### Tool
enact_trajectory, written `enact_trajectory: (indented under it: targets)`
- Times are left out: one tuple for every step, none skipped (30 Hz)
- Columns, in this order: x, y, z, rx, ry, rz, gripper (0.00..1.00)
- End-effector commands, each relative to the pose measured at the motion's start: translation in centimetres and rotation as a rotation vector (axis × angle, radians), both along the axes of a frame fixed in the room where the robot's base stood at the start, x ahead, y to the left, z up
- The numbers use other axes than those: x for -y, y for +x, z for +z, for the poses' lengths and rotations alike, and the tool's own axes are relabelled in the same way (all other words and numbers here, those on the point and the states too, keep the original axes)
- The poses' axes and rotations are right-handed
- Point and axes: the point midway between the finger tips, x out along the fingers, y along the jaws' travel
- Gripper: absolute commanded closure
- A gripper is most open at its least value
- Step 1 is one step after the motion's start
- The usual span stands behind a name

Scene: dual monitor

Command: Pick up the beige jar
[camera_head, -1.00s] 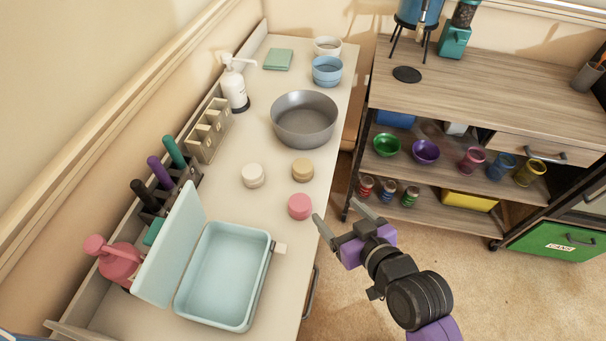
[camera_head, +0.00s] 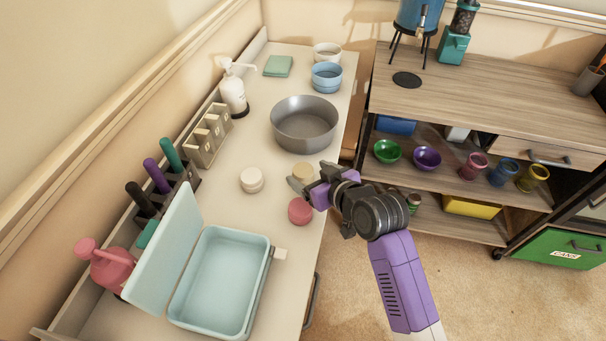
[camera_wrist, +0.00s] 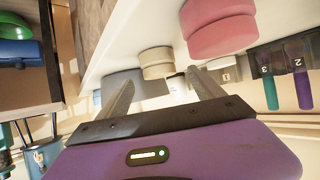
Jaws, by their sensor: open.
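The beige jar (camera_head: 303,170) stands upright on the counter, between the grey bowl and the pink jar. My gripper (camera_head: 297,187) is at the counter's right side, by the beige jar, and partly covers it in the head view. In the wrist view the beige jar (camera_wrist: 156,61) appears ahead of my open fingers (camera_wrist: 160,78), roughly between their tips. Nothing is held. Whether a finger touches the jar cannot be told.
The pink jar (camera_head: 300,211) stands close beside my gripper, and the white jar (camera_head: 251,180) is to the left. The grey bowl (camera_head: 304,123) is behind. An open light-blue box (camera_head: 222,281) lies in front. The counter between the jars is clear.

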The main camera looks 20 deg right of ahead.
Motion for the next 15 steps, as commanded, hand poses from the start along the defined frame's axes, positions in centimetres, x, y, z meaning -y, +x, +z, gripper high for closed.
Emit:
enact_trajectory:
  targets:
    - [-0.2, 0.7, -0.4, 0.000, 0.000, 0.001, 0.23]
    - [-0.2, 1.0, -0.6, 0.000, 0.000, 0.001, 0.23]
    - [-0.3, 1.4, -0.8, 0.001, 0.000, 0.000, 0.23]
    - [-0.3, 1.6, -0.9, 0.000, 0.000, 0.000, 0.23]
    - [-0.3, 1.8, -1.0, 0.000, 0.000, 0.000, 0.23]
    - [-0.4, 1.9, -1.1, 0.000, 0.000, 0.000, 0.23]
    - [-0.4, 2.0, -1.2, 0.000, 0.000, -0.001, 0.23]
    - [-0.4, 2.1, -1.2, 0.000, 0.000, -0.001, 0.23]
    - [-0.4, 2.1, -1.2, 0.000, 0.000, -0.001, 0.23]
    - [-0.4, 2.1, -1.2, 0.000, 0.000, -0.001, 0.23]
    - [-0.4, 2.1, -1.2, 0.000, 0.000, -0.001, 0.23]
    - [-0.4, 2.0, -1.2, 0.000, 0.000, -0.001, 0.23]
    - [-0.4, 2.0, -1.2, 0.000, 0.000, -0.001, 0.23]
    - [-0.4, 2.0, -1.2, 0.000, 0.000, -0.001, 0.25]
    - [-0.4, 2.0, -1.2, 0.000, 0.000, -0.001, 0.33]
